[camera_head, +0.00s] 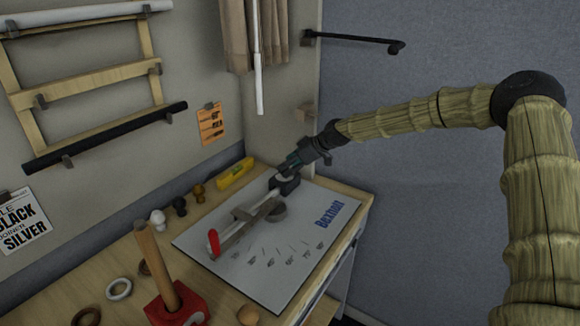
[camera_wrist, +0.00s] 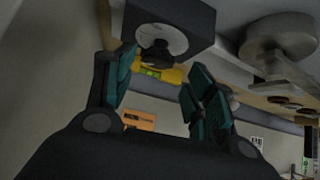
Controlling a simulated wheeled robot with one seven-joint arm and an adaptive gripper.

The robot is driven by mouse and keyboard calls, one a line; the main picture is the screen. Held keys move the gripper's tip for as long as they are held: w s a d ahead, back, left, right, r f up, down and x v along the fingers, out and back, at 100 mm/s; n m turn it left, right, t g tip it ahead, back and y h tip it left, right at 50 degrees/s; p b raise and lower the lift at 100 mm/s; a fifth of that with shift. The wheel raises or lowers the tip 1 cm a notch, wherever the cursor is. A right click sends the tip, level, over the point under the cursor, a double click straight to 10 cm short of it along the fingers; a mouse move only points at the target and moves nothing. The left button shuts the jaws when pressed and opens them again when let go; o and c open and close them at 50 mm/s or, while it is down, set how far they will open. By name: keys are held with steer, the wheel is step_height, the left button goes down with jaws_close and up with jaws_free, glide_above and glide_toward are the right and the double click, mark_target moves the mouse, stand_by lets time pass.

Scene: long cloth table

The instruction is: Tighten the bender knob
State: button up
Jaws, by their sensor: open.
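The bender (camera_head: 245,218) lies on a white printed board (camera_head: 310,235), with a red-tipped handle (camera_head: 214,243) at its near end. A dark block (camera_head: 289,185) sits at its far end. In the wrist view, the block (camera_wrist: 195,18) shows a pale round disc with a small dark knob (camera_wrist: 155,57) on it. My gripper (camera_head: 291,163) is just above the block in the head view. In the wrist view, its fingers (camera_wrist: 163,70) are spread apart with the knob ahead between their tips. I cannot tell whether they touch it. In the head view the knob is not clearly visible.
A yellow level (camera_head: 235,173) lies behind the board near the wall. Several small knobs stand left of it, including a white one (camera_head: 158,220). A red-based wooden post (camera_head: 158,265) and rings, one white (camera_head: 119,289), are at the near left. A wall hook (camera_head: 350,39) is above right.

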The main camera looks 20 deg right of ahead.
steer(key=shift+w+a+f, duration=0.15)
steer(key=shift+w+f, duration=0.4)
steer(key=shift+f, duration=0.25)
steer(key=shift+c, duration=0.7)
steer(key=shift+w+f, duration=0.25)
steer(key=shift+w, duration=0.1)
steer(key=c, duration=0.3)
steer(key=shift+r, duration=0.15)
steer(key=c, duration=0.4)
steer(key=shift+s+r, duration=0.3)
steer(key=shift+c, duration=1)
